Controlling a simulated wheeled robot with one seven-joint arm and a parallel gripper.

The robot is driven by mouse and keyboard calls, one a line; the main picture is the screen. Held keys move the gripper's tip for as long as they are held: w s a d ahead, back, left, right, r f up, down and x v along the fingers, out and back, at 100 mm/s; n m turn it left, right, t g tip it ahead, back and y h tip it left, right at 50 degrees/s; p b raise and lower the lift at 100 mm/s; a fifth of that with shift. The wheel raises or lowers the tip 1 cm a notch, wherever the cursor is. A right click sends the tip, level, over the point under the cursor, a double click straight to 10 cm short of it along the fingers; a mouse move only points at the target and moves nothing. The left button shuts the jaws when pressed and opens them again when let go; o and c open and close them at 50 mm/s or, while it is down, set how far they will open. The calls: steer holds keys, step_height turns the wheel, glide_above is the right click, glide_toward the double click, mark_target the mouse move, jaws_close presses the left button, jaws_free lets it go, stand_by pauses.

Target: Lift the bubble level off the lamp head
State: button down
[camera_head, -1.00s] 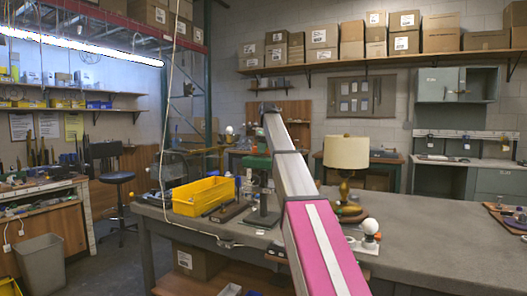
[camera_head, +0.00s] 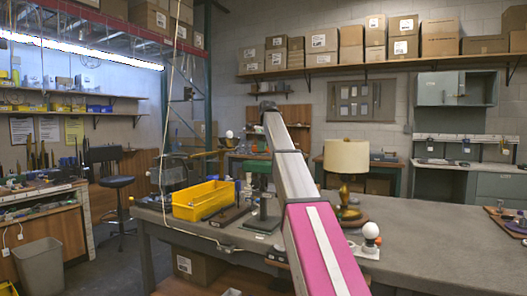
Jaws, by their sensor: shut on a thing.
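My arm reaches up and away through the middle of the view. Its far end is a dark joint, and my gripper is not visible; the arm may hide it. A green lamp-like head (camera_head: 258,167) on a dark stand (camera_head: 262,210) stands on the grey workbench, just left of my arm and partly behind it. I cannot make out a bubble level on it. A brass table lamp with a cream shade (camera_head: 346,158) stands on a round wooden base to the right of my arm.
A yellow bin (camera_head: 203,199) sits on the left of the grey workbench (camera_head: 440,245). A white globe bulb (camera_head: 371,231) on a pale base stands close to my arm's right side. The bench's right part is largely clear. A grey waste bin (camera_head: 40,262) stands on the floor.

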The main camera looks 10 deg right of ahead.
steer(key=shift+r, duration=0.15)
steer(key=shift+r, duration=1.85)
steer(key=shift+w+r, duration=0.15)
